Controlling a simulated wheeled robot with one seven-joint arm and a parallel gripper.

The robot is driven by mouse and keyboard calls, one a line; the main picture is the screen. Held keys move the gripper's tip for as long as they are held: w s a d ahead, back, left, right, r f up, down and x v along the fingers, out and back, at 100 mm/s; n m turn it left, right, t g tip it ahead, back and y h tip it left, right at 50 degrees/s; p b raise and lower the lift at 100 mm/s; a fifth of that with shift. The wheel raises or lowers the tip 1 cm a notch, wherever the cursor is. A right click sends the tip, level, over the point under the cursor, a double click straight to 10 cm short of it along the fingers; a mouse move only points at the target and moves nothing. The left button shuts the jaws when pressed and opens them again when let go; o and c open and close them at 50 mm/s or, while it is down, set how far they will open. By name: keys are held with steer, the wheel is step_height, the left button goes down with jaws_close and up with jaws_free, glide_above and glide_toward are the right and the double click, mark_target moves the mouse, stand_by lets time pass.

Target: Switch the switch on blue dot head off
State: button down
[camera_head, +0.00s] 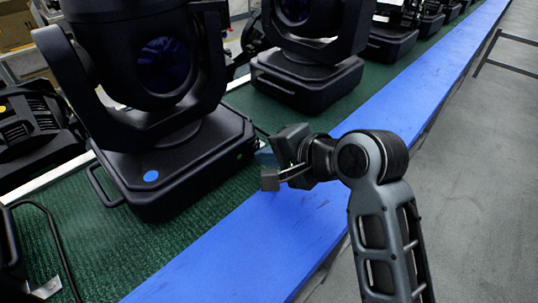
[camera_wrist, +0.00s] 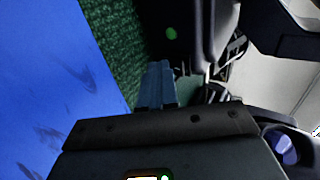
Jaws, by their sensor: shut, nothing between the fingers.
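The blue dot head (camera_head: 165,65) is a large black moving-head light. Its base (camera_head: 195,165) carries a round blue dot (camera_head: 151,176) on the near face. A small green spot (camera_head: 240,156) shows on the base's right-hand face; a green spot also shows on a dark face in the wrist view (camera_wrist: 171,33). I cannot make out the switch's shape or position. My gripper (camera_head: 266,156) is shut and empty, just right of that face. Its fingers (camera_wrist: 157,84) point toward the dark face, below the green spot. I cannot tell whether they touch it.
The head stands on a green mat (camera_head: 75,245) with a blue strip (camera_head: 270,245) along its edge. Another black head (camera_head: 310,60) stands behind, with more in a row beyond. A dark fixture (camera_head: 35,125) stands at left. Grey floor (camera_head: 480,190) at right is mostly clear.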

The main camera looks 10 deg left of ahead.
steer(key=shift+r, duration=0.2)
steer(key=shift+a+r+p, duration=0.1)
steer(key=shift+r+p, duration=0.65)
steer(key=shift+p, duration=0.35)
